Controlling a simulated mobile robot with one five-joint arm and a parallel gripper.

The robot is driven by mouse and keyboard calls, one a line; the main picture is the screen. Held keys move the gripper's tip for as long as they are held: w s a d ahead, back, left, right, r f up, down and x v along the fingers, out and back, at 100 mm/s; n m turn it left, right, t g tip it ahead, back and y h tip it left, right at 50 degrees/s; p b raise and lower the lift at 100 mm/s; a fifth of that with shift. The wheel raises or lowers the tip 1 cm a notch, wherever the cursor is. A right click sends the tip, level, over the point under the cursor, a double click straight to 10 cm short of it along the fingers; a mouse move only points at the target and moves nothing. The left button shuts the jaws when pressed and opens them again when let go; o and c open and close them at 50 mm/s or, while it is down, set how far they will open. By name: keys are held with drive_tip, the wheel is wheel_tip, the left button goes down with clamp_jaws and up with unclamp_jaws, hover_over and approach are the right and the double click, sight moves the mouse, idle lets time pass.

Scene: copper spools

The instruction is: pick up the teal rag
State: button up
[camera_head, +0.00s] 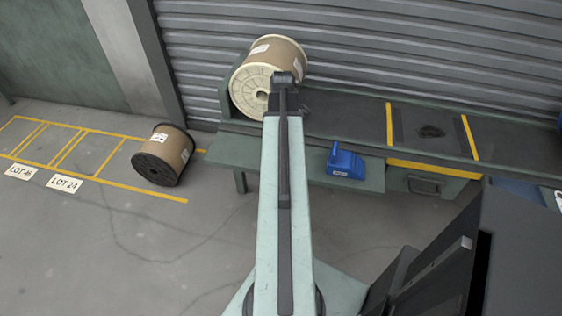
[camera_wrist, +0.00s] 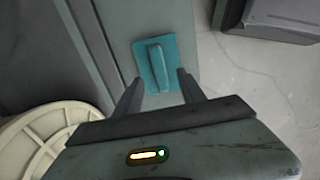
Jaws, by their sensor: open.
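The teal rag (camera_wrist: 161,52) shows in the wrist view as a flat square with a raised folded strip along its middle. It lies on a grey-green surface (camera_wrist: 110,22) near that surface's edge. My gripper (camera_wrist: 160,76) is open, with one dark finger on each side of the rag's near end. Nothing is held between the fingers. I cannot tell how far the fingertips are above the rag. In the head view I cannot make out the rag; my arm covers part of the bench.
A large cream-flanged spool (camera_head: 252,92) stands on the bench (camera_head: 340,110) beside my arm's end; its flange shows in the wrist view (camera_wrist: 45,140). A blue object (camera_head: 345,162) sits on the lower ledge. A dark-flanged spool (camera_head: 164,155) lies on the floor at left.

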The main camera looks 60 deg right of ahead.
wheel_tip(320, 180, down, 6)
drive_tip(key=b, duration=0.5)
drive_tip(key=shift+w+f, duration=0.1)
drive_tip(key=shift+r, duration=0.2)
clamp_jaws()
